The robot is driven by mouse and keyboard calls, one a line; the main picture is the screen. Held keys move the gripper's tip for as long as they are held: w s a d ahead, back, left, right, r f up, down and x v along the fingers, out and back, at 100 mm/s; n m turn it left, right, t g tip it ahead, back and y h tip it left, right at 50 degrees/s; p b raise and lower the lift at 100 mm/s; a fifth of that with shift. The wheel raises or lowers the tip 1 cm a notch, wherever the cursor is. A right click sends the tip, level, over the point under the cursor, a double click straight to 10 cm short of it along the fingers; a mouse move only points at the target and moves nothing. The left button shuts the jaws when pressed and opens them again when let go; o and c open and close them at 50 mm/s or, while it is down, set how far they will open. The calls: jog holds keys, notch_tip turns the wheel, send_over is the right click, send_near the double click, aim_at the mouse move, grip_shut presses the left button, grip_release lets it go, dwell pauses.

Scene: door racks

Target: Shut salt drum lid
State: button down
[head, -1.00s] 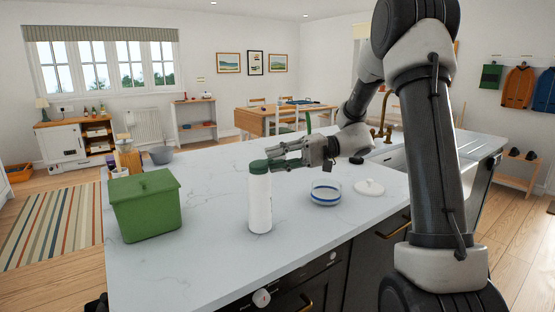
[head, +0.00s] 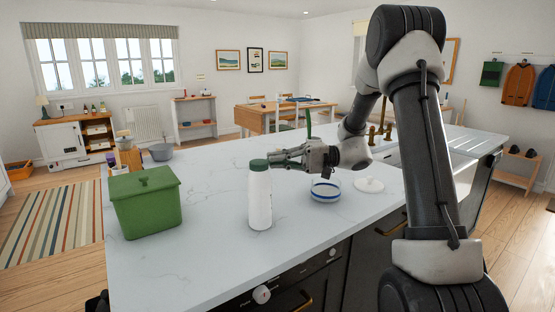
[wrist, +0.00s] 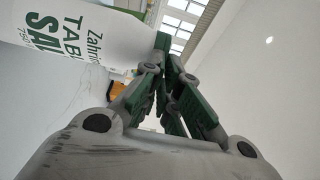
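The salt drum (head: 260,202) is a tall white cylinder standing upright on the pale marble counter. Its green lid (head: 259,165) is on top; whether a flap on it is open is too small to tell. My gripper (head: 279,157) is at lid height, just right of the drum's top, with its fingers pointing left. In the wrist view the drum's printed white side (wrist: 75,30) fills the upper left, and my gripper's green-padded fingers (wrist: 165,50) come together beside it. Nothing shows between them. I cannot tell whether they touch the lid.
A green lidded bin (head: 146,205) stands left of the drum. A glass bowl with a blue band (head: 325,193) and a white round lid (head: 369,185) lie to the right, below my wrist. A grey bowl (head: 161,152) is farther back. The counter in front of the drum is clear.

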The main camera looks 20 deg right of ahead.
jog(key=c, duration=1.7)
grip_release()
jog(key=shift+o, duration=0.2)
